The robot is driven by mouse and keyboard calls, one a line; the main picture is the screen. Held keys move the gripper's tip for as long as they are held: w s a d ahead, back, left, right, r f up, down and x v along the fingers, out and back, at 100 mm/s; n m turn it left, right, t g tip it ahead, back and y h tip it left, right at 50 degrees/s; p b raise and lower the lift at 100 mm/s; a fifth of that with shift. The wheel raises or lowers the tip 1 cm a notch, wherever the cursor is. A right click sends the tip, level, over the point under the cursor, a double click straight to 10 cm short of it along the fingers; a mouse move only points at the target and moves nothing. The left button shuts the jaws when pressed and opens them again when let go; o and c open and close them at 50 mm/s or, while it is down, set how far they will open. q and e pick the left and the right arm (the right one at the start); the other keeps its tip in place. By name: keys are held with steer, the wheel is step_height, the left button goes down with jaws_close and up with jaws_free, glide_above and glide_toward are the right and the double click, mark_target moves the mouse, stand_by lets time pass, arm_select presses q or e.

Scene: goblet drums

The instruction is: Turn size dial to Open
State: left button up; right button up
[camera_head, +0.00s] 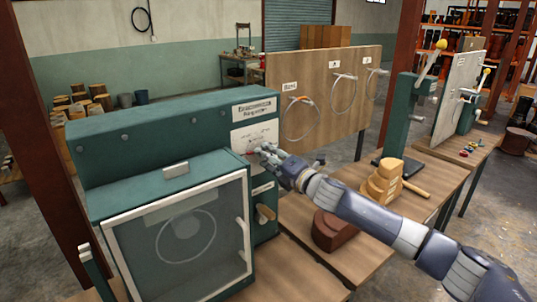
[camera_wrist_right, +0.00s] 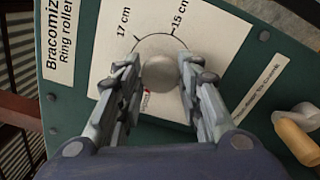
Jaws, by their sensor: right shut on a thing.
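The size dial (camera_wrist_right: 160,75) is a round grey knob on a white scale plate in the right wrist view. The plate (camera_wrist_right: 105,45) reads "17 cm" and "15 cm" on a dark arc. A small red marking beside the knob is partly hidden by a finger, and I cannot read it. My right gripper (camera_wrist_right: 158,68) is shut on the knob, one finger on each side. In the head view, my right gripper (camera_head: 264,153) reaches the plate (camera_head: 252,135) on the green machine (camera_head: 190,132) and covers the knob. My left gripper is not in view.
A wooden-handled crank (camera_head: 265,212) sits below the dial. A glazed door (camera_head: 185,235) is at the machine's front left. A stepped wooden block (camera_head: 382,183) and a reddish-brown block (camera_head: 335,232) stand on the bench near my right arm. A wooden board (camera_head: 325,95) with rings stands behind.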

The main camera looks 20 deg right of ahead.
steer(key=shift+f+n, duration=0.1)
steer(key=shift+n, duration=0.6)
steer(key=o, duration=1.1)
steer(key=v, duration=1.2)
